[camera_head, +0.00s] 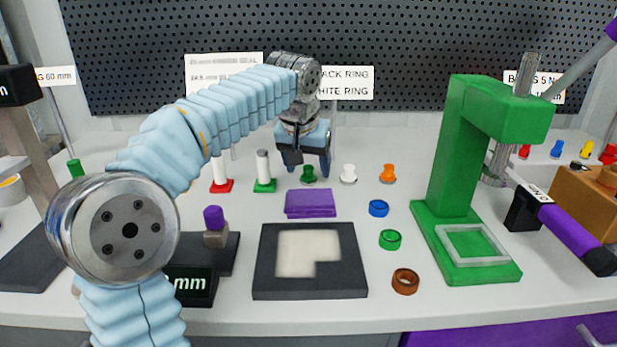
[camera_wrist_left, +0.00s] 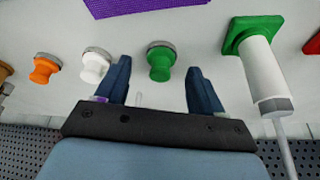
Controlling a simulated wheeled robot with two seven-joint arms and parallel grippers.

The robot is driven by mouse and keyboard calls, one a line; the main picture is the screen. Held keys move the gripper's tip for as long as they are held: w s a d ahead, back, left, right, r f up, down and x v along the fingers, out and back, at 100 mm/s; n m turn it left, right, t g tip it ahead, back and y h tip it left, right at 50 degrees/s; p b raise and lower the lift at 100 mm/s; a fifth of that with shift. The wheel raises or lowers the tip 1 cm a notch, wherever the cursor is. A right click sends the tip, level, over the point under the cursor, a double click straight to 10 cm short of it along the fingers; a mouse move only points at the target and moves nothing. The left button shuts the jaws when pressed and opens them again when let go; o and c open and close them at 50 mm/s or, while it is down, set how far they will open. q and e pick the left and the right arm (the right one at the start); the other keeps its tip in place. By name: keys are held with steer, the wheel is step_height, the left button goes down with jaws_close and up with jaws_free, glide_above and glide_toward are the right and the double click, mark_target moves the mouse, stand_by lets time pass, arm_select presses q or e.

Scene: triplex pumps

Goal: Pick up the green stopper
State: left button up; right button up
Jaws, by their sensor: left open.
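The green stopper (camera_head: 308,174) stands upright on the white bench, in a row with the white stopper (camera_head: 348,174) and the orange stopper (camera_head: 388,174). In the left wrist view the green stopper (camera_wrist_left: 161,61) lies between and just beyond my gripper's two fingers. My left gripper (camera_head: 308,165) is open and empty, pointing down at the back of the bench, over or close behind the green stopper. Its fingers also show in the left wrist view (camera_wrist_left: 158,85). The exact height gap cannot be told. My right gripper does not show.
A green-based white cylinder (camera_head: 264,171) and a red-based one (camera_head: 220,172) stand left of the stopper. A purple block (camera_head: 311,204) lies in front. A dark tray (camera_head: 310,285) is nearer. A green press (camera_head: 448,150) stands right. Coloured rings (camera_head: 390,240) lie between.

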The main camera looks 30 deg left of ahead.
arm_select(q)
steer(key=shift+w+a+f, duration=0.1)
steer(key=shift+w+f, duration=0.1)
steer(key=shift+f, duration=0.4)
steer(key=c, duration=1.1)
steer(key=shift+r, duration=0.1)
steer(key=shift+c, duration=0.2)
steer(key=shift+r, duration=0.6)
steer(key=s+d+r, duration=0.3)
steer(key=d+r, duration=0.1)
steer(key=r, duration=0.3)
steer(key=shift+r, duration=0.25)
steer(key=s+d+r, duration=0.1)
steer(key=s+d, duration=0.1)
steer(key=s+d+r, duration=0.1)
steer(key=s+d, duration=0.1)
steer(key=s+d+r, duration=0.2)
steer(key=shift+d+r, duration=0.1)
steer(key=shift+d, duration=0.3)
